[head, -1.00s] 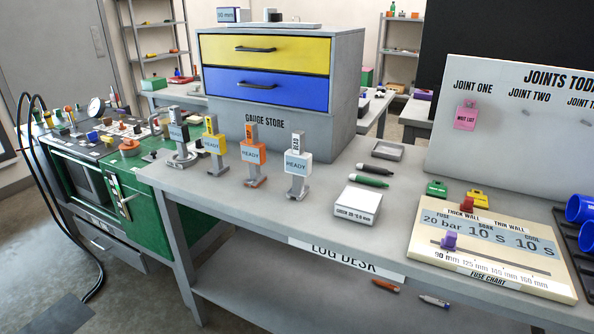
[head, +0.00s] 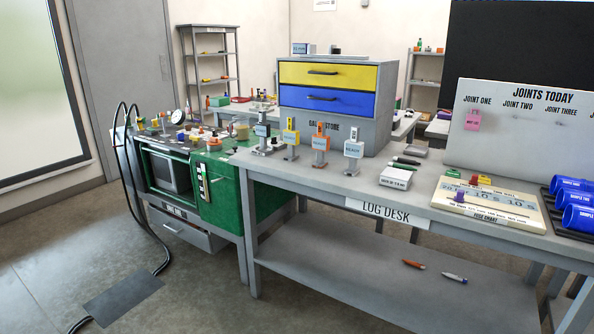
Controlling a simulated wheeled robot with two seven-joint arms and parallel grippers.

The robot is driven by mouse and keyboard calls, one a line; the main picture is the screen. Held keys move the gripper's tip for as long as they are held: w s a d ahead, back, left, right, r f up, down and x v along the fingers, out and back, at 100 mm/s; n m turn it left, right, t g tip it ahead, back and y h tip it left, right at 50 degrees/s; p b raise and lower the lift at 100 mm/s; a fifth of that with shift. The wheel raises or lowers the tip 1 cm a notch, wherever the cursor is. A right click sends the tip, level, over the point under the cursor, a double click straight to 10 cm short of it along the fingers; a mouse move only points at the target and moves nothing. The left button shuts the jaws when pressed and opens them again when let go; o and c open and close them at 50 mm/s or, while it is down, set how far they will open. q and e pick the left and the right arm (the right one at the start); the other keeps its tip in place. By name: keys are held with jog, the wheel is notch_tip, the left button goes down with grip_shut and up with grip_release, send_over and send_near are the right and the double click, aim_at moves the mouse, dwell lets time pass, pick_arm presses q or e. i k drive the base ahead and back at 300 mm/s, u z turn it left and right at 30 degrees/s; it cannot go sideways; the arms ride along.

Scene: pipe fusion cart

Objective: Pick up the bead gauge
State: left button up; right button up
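No object that I can surely name as the bead gauge shows. The grey gauge store (head: 378,130) stands on the log desk with its yellow drawer (head: 350,76) and blue drawer (head: 345,104) shut. In front of it stand a grey tagged stand (head: 262,131), a yellow one (head: 291,138), an orange one (head: 320,144) and a white one (head: 354,149), the tags reading READY where legible. A small box marked in mm (head: 301,48) sits on top of the store; other small items there are unclear. The drawers' contents are hidden. Neither gripper is in view.
The log desk (head: 290,170) has a white block (head: 396,178), fuse chart (head: 487,209) and blue pipe samples (head: 575,216). The green fusion cart (head: 222,200) adjoins its left end, with black hoses (head: 124,185) reaching the floor. Floor in front is mostly clear, with a dark mat (head: 123,300).

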aim_at(354, 148)
jog(key=u, duration=0.85)
jog(key=i, duration=1.7)
jog(key=z, duration=0.3)
